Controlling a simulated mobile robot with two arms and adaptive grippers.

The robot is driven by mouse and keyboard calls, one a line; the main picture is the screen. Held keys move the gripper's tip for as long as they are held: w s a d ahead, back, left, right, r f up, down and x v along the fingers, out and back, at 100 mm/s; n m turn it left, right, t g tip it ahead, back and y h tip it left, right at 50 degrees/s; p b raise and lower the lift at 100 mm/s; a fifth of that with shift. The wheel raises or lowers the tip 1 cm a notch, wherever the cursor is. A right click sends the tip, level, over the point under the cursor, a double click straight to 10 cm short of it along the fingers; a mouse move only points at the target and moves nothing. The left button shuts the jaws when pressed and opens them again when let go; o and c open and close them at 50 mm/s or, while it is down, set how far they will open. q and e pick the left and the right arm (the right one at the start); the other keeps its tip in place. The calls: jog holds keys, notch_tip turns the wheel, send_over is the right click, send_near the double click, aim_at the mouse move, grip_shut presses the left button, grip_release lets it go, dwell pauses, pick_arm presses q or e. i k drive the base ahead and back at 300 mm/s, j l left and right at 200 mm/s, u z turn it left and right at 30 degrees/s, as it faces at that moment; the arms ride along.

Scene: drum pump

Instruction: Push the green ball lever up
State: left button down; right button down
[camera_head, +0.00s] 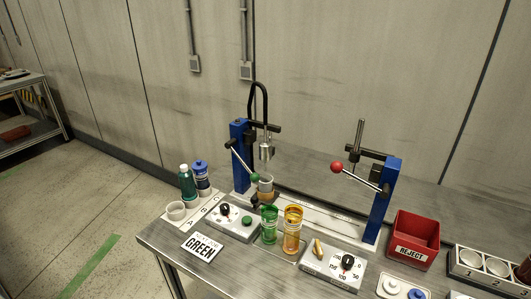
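The green ball (255,178) is the end of a metal lever (243,160) on the left blue post (240,145). The lever slopes down to the right from its dark pivot, so the ball is at its low end. The ball is close to the upper left of a cup (266,185) on the stand below the metal nozzle (267,151); I cannot tell whether they touch. Neither of my grippers shows in the head view.
A red ball lever (337,167) on the right blue post (390,185) slopes up to the left. Green (269,224) and amber (292,229) tumblers and a control box (233,220) stand in front. Bottles (187,182) stand at left, a red REJECT bin (413,238) at right.

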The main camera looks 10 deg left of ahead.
aim_at(254, 177)
jog(key=i+j, duration=0.1)
jog(key=j, duration=0.75)
jog(key=i+j, duration=0.1)
jog(key=j, duration=0.75)
